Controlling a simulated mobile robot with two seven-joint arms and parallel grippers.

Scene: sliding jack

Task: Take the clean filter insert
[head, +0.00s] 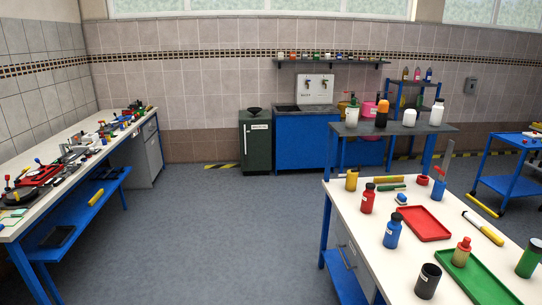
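I cannot pick out a clean filter insert with certainty in the head view. Many small parts lie on the long left bench (20,232), too small to name. The right workbench (352,212) carries several bottles, two trays and a dark open cup (428,280). Neither of my grippers is in view.
A red tray (425,224) and a green tray (487,284) lie on the right workbench among red (367,199) and blue (392,231) bottles. A blue sink cabinet (300,145) and a dark bin (256,146) stand at the back wall. The grey floor (225,225) between the benches is clear.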

